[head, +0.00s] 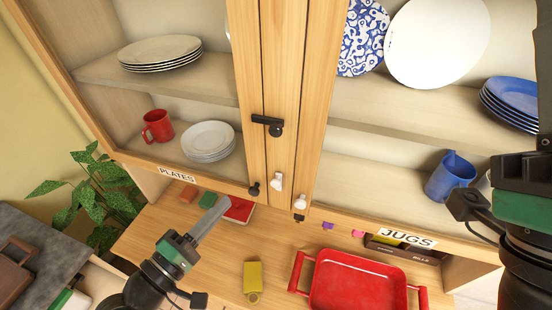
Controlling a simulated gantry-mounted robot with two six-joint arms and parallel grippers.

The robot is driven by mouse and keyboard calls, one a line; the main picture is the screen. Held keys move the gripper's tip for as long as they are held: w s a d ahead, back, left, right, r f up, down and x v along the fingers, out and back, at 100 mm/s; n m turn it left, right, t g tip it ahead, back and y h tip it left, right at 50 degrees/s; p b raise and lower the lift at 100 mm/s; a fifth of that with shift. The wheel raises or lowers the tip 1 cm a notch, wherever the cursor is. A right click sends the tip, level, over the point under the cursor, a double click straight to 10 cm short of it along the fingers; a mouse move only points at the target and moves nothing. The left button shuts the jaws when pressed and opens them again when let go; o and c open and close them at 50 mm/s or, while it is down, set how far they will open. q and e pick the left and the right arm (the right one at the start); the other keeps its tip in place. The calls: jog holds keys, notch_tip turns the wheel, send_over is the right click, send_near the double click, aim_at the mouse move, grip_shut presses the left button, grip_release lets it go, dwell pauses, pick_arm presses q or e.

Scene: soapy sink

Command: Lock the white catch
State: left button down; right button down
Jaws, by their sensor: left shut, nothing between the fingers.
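The white catch (277,182) sits low on the wooden strip between the two cabinet doors. Its small body looks upright, not across the seam. A white knob (300,202) is at the lower corner of the right door, just right of and below it. My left gripper (222,205) is shut and empty, its fingers pointing up and right, left of and below the white catch and apart from it in the picture. My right gripper (525,205) shows only in part at the right edge, and its fingertips cannot be made out.
A black catch (268,122) lies crosswise higher up, and a black knob (254,189) is on the left door. Plates (160,50) and jugs (450,178) stand behind the doors. A red tray (358,282) and a yellow object (252,280) lie on the counter.

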aim_at(269, 180)
pick_arm(q)
jog(key=shift+s+a+f+n, duration=0.2)
jog(key=shift+s+a+f, duration=0.1)
jog(key=shift+f, duration=0.25)
jog(key=shift+s+a+f+n, duration=0.2)
jog(key=shift+s+f, duration=0.05)
jog(key=shift+f, duration=0.3)
pick_arm(e)
jog(key=shift+s+d, duration=0.1)
jog(key=shift+s, duration=0.2)
